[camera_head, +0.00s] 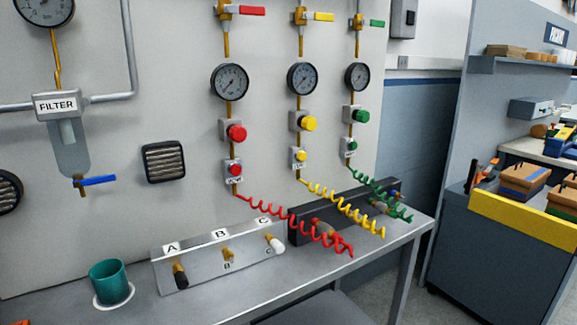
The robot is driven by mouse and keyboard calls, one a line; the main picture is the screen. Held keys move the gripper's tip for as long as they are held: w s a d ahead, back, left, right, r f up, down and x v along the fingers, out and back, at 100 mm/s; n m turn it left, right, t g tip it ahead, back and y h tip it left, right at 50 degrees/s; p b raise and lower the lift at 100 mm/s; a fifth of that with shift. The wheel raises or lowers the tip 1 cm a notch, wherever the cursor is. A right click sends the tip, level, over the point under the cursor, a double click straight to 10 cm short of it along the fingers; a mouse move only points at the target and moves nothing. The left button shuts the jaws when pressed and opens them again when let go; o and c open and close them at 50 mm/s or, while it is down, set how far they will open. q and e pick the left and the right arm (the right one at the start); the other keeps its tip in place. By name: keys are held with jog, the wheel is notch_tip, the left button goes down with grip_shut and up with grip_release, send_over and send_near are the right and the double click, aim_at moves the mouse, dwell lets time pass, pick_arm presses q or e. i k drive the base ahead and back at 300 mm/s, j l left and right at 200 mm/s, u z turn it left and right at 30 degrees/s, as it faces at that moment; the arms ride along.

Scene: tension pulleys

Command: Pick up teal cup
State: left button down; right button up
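The teal cup (110,283) stands upright at the left of the metal bench, inside a white ring marked on the bench top. Its open mouth faces up, and the inside looks dark and empty as far as I can see. Neither of my grippers shows in the head view.
The grey bench (330,265) has free room in front of the A-B-C plate (195,267), right of the cup. A dark rack (300,231) with coiled red, yellow and green hoses stands further right. The wall panel behind carries gauges, a filter (68,145) and valves.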

aim_at(111, 281)
jog(key=l+u, duration=0.1)
jog(key=u, duration=2.35)
jog(key=k+j+u, duration=0.1)
jog(key=k+j, duration=0.45)
jog(key=k+z, duration=0.1)
jog(key=z, duration=1.25)
